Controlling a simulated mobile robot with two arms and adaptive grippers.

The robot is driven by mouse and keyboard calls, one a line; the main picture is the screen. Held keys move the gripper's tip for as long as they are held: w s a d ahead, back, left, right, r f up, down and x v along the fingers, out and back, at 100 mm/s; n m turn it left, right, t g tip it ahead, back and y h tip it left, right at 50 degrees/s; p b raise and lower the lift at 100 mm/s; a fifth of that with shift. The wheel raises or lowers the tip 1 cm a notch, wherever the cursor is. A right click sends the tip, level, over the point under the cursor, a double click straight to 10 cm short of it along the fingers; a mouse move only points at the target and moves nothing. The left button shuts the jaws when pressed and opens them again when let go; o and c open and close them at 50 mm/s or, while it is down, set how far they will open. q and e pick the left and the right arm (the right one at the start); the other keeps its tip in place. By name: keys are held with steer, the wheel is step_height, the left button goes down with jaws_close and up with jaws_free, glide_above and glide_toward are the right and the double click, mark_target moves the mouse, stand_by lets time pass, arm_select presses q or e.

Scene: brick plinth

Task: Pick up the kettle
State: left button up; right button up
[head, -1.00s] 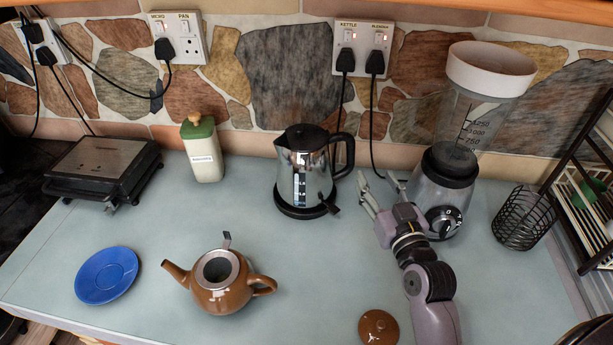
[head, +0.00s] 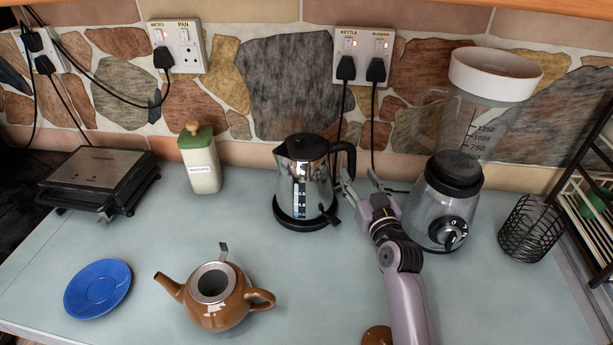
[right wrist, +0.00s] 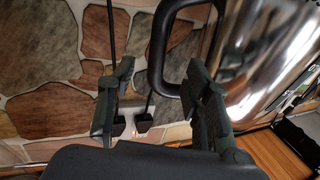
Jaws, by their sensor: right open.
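The kettle (head: 318,182) is shiny metal with a black lid, black base and black handle (head: 349,160). It stands upright on the counter near the back wall, with its handle to the right. My right gripper (head: 359,181) is open and empty just right of the kettle, close to the handle. In the right wrist view the handle (right wrist: 157,55) shows between the two open fingers (right wrist: 158,85), with the kettle body (right wrist: 265,60) at the right. Whether a finger touches the handle I cannot tell. My left gripper is not in view.
The blender (head: 440,205) stands close on the right of my gripper, with a wire basket (head: 527,228) beyond. A brown teapot (head: 217,295), blue saucer (head: 97,288), canister (head: 200,165) and grill (head: 98,180) are to the left. The teapot lid (head: 377,336) is at the front edge.

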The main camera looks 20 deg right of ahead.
mark_target(353, 162)
steer(key=shift+w+d, duration=0.1)
steer(key=shift+w, duration=0.8)
steer(key=w, duration=0.1)
steer(key=w+p, duration=0.1)
steer(key=w, duration=0.1)
steer(key=w+p, duration=0.1)
steer(key=shift+w+d+r, duration=0.3)
steer(key=shift+r, duration=0.1)
steer(key=shift+w+f, duration=0.1)
steer(key=shift+w, duration=0.25)
steer(key=shift+s, duration=0.1)
steer(key=shift+c, duration=0.6)
jaws_close()
